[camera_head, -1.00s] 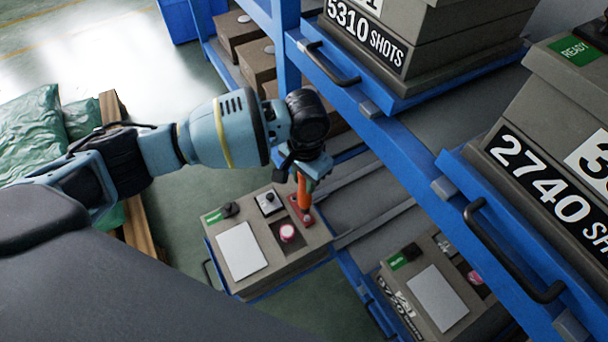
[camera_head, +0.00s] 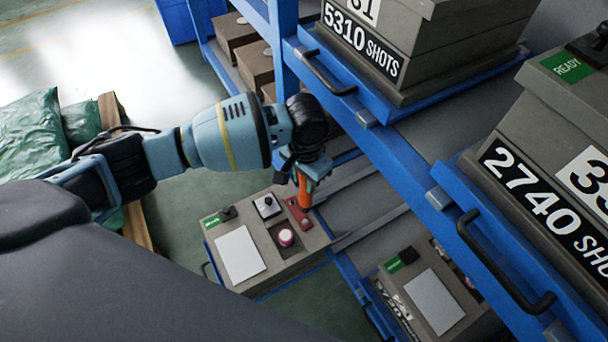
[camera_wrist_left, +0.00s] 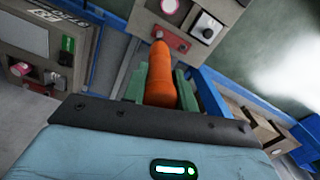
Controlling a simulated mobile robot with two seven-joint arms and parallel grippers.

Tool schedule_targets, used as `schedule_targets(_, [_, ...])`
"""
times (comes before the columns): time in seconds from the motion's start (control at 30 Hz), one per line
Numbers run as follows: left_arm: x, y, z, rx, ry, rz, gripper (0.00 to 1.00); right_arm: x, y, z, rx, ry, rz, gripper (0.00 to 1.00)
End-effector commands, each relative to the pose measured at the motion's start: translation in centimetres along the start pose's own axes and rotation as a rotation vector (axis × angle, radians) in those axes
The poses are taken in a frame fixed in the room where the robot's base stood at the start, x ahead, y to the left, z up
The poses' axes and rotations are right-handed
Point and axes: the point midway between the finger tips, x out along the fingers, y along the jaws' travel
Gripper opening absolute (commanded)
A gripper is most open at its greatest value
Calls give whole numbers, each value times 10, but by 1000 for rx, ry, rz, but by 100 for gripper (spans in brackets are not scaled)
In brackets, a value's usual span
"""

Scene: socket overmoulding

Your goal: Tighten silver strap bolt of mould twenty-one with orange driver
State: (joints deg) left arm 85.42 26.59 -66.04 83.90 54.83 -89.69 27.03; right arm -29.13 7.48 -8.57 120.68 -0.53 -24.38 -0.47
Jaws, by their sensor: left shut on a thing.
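The orange driver (camera_head: 304,192) is held in my left gripper (camera_head: 307,170), which is shut on it. In the left wrist view the orange driver (camera_wrist_left: 161,78) stands between the green fingers and points away toward a red strap (camera_wrist_left: 165,38). In the head view the red strap (camera_head: 298,214) lies on top of a grey-brown mould (camera_head: 212,246) on a pulled-out shelf. The driver's lower end overlaps the strap; I cannot tell whether it touches. The silver bolt is too small to make out, and this mould's number is not readable. My right gripper is not in view.
The mould top also carries a white plate (camera_head: 240,254), a pink-red knob (camera_head: 286,237) and a black knob on a pale square (camera_head: 267,205). A second mould (camera_head: 448,316) sits to the right.

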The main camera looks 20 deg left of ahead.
Motion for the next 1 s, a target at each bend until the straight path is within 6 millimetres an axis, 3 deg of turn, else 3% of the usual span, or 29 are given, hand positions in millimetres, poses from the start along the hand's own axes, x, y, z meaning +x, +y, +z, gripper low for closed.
schedule_targets(1.0, [65,0,0,0,-1,1,0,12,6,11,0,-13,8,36])
